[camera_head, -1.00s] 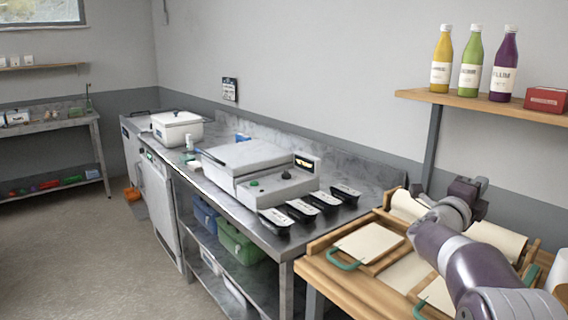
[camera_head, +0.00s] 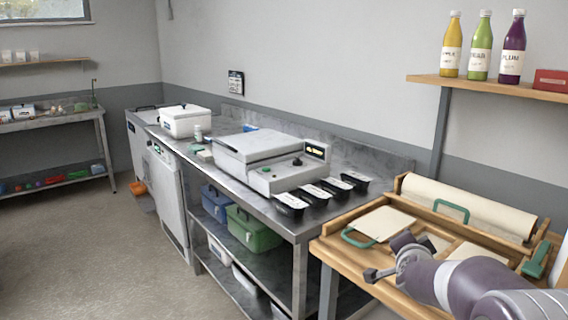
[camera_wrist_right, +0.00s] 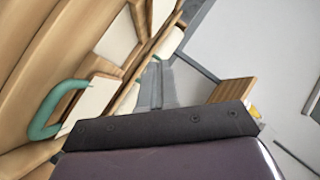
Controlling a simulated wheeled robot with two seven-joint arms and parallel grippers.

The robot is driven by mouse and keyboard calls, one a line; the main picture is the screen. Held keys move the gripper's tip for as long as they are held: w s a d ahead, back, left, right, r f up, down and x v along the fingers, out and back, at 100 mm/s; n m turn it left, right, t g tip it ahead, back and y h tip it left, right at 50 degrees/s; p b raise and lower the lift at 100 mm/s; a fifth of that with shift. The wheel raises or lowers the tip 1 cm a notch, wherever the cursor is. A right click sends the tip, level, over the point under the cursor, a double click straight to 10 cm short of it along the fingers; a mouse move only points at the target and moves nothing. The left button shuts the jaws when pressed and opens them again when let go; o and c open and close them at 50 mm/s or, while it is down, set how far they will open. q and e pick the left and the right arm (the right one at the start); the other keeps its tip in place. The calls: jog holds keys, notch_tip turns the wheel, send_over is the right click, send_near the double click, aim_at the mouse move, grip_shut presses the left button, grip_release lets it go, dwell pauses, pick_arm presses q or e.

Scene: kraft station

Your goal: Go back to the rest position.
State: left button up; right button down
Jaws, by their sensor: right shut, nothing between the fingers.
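My right arm comes in from the lower right in the head view. Its right gripper (camera_head: 372,274) is at the front left part of the wooden table (camera_head: 335,252), shut and empty. It appears in front of the wooden board with the green handle (camera_head: 362,237); the exact gap to the table cannot be told. In the right wrist view the dark gripper body (camera_wrist_right: 165,126) fills the bottom, and no held thing shows. My left gripper is not in view.
A roll of paper (camera_head: 470,205) lies at the back of the wooden table. A steel counter (camera_head: 250,185) to the left holds a press machine (camera_head: 265,160) and several black trays (camera_head: 313,193). A shelf (camera_head: 490,87) with bottles is above.

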jog(key=s+a+f+n+g+y+b, duration=0.25)
jog(key=s+a+f+n+g, duration=0.3)
jog(key=f, duration=0.55)
jog(key=s+a+f+n+g+y+b, duration=0.1)
jog(key=s+f+n+g, duration=0.15)
jog(key=s+f, duration=0.4)
jog(key=s+a+f+n+g+b, duration=0.1)
jog(key=s+f+n+g, duration=0.15)
jog(key=s, duration=0.75)
jog(key=s+a+f+n+g+y+b, duration=0.1)
jog(key=s+a+f+n+g, duration=0.15)
jog(key=s+f, duration=0.4)
notch_tip(320, 180, up, 22)
jog(key=s+p, duration=0.2)
jog(key=p, duration=1.9)
jog(key=shift+s+d+r+t, duration=0.15)
jog(key=shift+d+t, duration=0.15)
jog(key=shift+d, duration=0.15)
